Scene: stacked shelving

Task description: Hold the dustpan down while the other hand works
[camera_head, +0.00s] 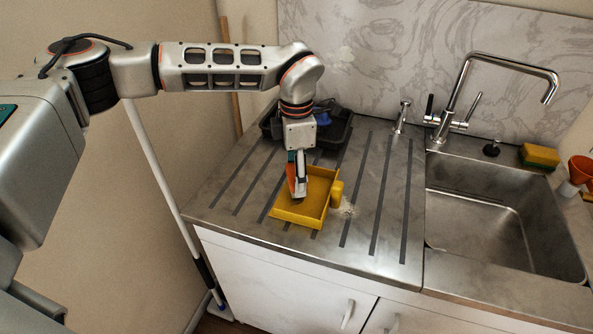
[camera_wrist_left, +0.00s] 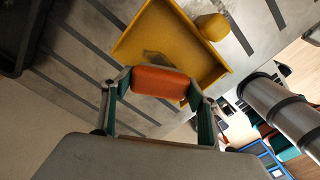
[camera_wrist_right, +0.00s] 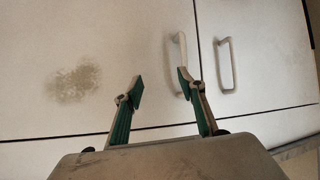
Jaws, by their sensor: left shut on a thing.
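The yellow dustpan (camera_head: 318,205) lies on the ribbed steel drainboard, its stubby handle to the right. It fills the upper middle of the left wrist view (camera_wrist_left: 190,40). My left gripper (camera_head: 298,192) points down over the pan's left part. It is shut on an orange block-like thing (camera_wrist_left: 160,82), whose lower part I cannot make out. A grey-brown patch shows just beyond it, inside the pan. Whether the held thing touches the pan floor is unclear. My right gripper (camera_wrist_right: 160,86) is open and empty, facing the white cupboard doors; it is outside the head view.
A black tray (camera_head: 333,133) stands behind. The sink (camera_head: 490,215) and tap (camera_head: 462,100) are at right, with a sponge (camera_head: 540,156) on the rim. Cupboard handles (camera_wrist_right: 226,65) are near my right gripper.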

